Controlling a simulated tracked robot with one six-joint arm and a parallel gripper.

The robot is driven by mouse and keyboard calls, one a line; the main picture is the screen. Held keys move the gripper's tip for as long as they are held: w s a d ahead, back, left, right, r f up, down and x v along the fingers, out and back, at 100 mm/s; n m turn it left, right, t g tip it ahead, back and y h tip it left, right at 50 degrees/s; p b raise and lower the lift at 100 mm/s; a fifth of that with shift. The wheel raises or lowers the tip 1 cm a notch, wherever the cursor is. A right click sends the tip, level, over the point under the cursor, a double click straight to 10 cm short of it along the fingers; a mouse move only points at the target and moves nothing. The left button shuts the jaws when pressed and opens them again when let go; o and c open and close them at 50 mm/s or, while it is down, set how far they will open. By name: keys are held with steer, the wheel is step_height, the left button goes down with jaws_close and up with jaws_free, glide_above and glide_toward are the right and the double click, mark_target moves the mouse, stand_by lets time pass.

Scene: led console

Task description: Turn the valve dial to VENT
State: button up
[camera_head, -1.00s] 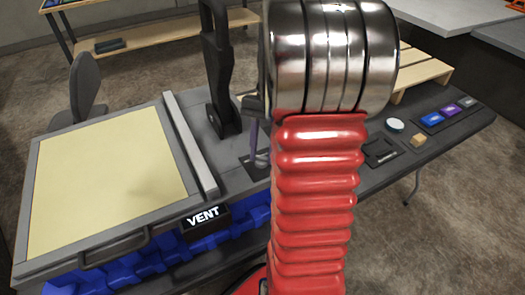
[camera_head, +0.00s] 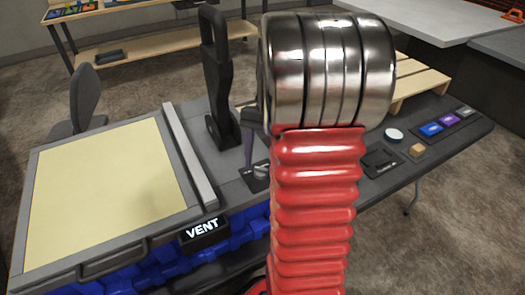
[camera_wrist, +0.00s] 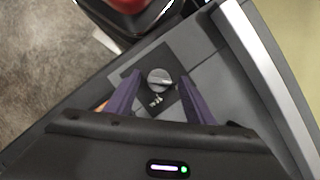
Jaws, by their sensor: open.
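The valve dial is a small round grey knob (camera_wrist: 158,79) on a dark square plate, with a pale pointer line and small marks I cannot read. It also shows in the head view (camera_head: 261,171), just left of my red arm. My gripper (camera_wrist: 159,82) is open, its two purple fingers on either side of the dial with gaps to it. Whether the fingertips are at the dial's height cannot be told. In the head view one purple finger (camera_head: 248,147) shows behind the dial; the rest is hidden by my arm. A black sign (camera_head: 204,228) on the front edge reads VENT.
A cream panel in a grey frame (camera_head: 32,200) covers the console's left. A tall black handle (camera_head: 217,85) stands behind the dial. To the right are a white round button (camera_head: 393,135), a tan block (camera_head: 417,150) and coloured buttons (camera_head: 431,129).

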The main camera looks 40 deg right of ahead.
steer(key=v, duration=1.3)
steer(key=shift+d+r, duration=0.2)
steer(key=shift+r, duration=0.05)
